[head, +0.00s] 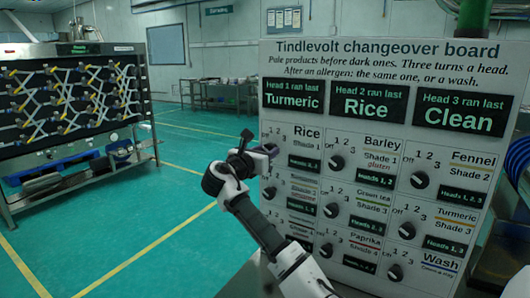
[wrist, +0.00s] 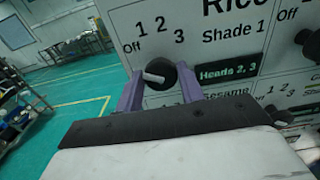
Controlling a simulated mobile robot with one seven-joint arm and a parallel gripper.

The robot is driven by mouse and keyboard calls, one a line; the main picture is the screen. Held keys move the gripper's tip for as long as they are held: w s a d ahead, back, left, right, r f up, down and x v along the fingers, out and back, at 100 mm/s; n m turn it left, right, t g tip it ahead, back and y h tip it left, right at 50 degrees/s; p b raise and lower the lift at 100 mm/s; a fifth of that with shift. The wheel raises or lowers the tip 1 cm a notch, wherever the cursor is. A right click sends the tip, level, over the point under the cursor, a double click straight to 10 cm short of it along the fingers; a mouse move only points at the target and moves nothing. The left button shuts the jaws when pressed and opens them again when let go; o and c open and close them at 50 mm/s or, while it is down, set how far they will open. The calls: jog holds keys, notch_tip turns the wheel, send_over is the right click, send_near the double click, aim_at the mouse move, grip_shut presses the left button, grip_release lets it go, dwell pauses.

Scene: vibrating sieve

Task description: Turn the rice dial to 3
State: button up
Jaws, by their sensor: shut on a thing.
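The rice dial (wrist: 165,73) is a round black knob at the left of the Rice panel on the changeover board (head: 380,50). Off, 1, 2 and 3 are printed around its upper left side. A pale bar shows on the left part of its face, but I cannot tell which setting it marks. My gripper (wrist: 158,90) has its two purple fingers on either side of the dial and is shut on it. In the head view my gripper (head: 268,150) is at the board's left edge and mostly hides this dial. The Rice display (wrist: 229,69) reads Heads 2, 3.
The Barley dial (head: 336,162) is to the right, with more dials below and beside it. The Sesame panel (wrist: 225,92) lies just under the Rice panel. A sieve machine (head: 70,100) stands at the left. The green floor (head: 180,215) between is clear.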

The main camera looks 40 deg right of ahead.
jog(key=shift+f+m, duration=0.1)
jog(key=shift+m, duration=0.2)
jog(key=shift+s+d+f+m+b, duration=0.1)
jog(key=shift+m+b, duration=1)
jog(key=shift+m, duration=2.75)
jog(key=shift+a+f+m+b, duration=0.15)
jog(key=shift+m+b, duration=1)
jog(key=shift+m, duration=2.75)
jog(key=shift+s+d+f+m+b, duration=0.15)
jog(key=shift+m+b, duration=0.95)
jog(key=shift+m, duration=2.75)
jog(key=o, duration=1)
jog(key=shift+r, duration=0.15)
jog(key=b+v, duration=0.3)
jog(key=v, duration=1.1)
jog(key=shift+w, duration=0.1)
